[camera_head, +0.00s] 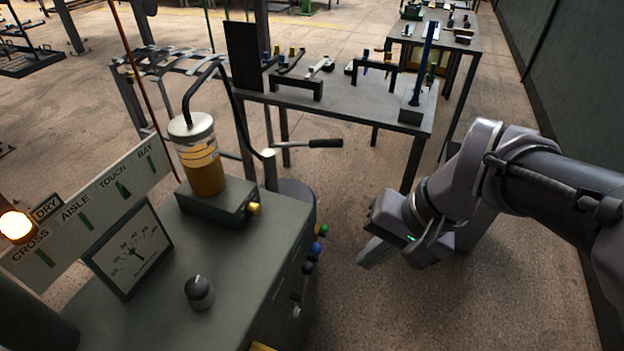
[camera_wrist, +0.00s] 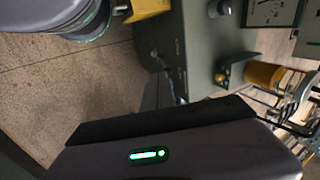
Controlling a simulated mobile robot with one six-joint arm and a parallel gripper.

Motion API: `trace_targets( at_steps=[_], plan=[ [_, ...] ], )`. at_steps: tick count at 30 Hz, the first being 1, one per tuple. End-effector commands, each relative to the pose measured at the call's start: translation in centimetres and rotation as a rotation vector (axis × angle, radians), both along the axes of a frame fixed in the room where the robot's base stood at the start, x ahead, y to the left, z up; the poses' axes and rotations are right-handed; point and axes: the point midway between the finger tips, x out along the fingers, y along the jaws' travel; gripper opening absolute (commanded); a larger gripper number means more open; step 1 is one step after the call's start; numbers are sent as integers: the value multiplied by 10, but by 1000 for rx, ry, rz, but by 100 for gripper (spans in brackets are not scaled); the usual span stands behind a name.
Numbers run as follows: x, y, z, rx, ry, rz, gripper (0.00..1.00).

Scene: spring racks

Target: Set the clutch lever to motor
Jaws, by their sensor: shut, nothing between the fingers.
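A lever with a black grip (camera_head: 325,143) and a thin metal shaft points right from a short post (camera_head: 269,168) behind the grey-green cabinet. I cannot tell for sure that it is the clutch lever, and I see no "motor" marking. Several coloured knobs (camera_head: 317,248) stick out of the cabinet's right side. My gripper (camera_head: 383,246) is shut and empty, over open floor to the right of the cabinet, apart from the lever and the knobs. In the wrist view its dark body with a green light fills the bottom. The lever is not clear there.
The cabinet top (camera_head: 225,285) carries a dial gauge (camera_head: 130,250), a black knob (camera_head: 199,291) and an amber cylinder (camera_head: 198,155). A label board (camera_head: 90,215) stands at left. Behind is a bench (camera_head: 350,105) with racks. Floor is clear between cabinet and arm.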

Motion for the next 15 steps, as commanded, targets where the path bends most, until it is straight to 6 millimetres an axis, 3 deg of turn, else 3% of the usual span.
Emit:
trace_targets(
  at_steps=[5,8,11,15],
  plan=[
    [45,5,-28,167,143,66,0],
    [77,6,-56,311,207,101,0],
    [108,4,-94,481,244,117,0],
    [142,-4,-158,728,232,102,0]
  ],
)
